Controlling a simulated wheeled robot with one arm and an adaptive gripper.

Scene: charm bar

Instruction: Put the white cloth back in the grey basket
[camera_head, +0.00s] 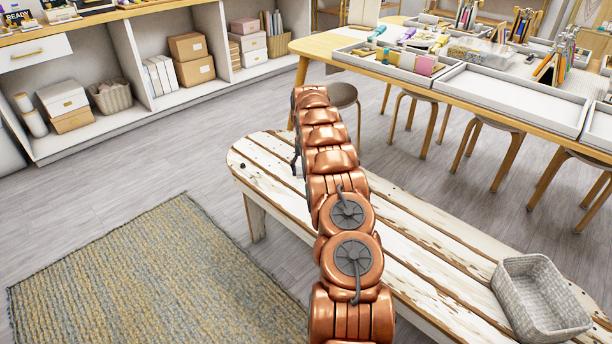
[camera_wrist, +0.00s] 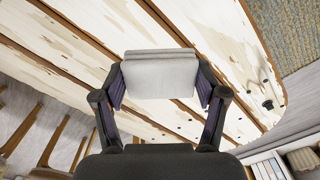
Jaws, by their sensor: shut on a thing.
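The white cloth (camera_wrist: 160,77) is a folded, pale block in the wrist view. My gripper (camera_wrist: 160,88) is shut on it, with one dark finger pressed to each side. The cloth is over the worn white plank bench (camera_wrist: 75,45); I cannot tell whether it touches the planks. In the head view my copper arm hides the cloth and most of the gripper. The grey basket (camera_head: 537,296) is woven and stands upright on the right end of the bench (camera_head: 440,262), well apart from the gripper. The part of its inside that shows looks empty.
A long table (camera_head: 325,46) with trays and craft supplies stands behind the bench, with several stools (camera_head: 343,95) under it. A woven rug (camera_head: 150,275) lies at the front left. Low shelves (camera_head: 130,127) hold boxes. The bench between arm and basket is clear.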

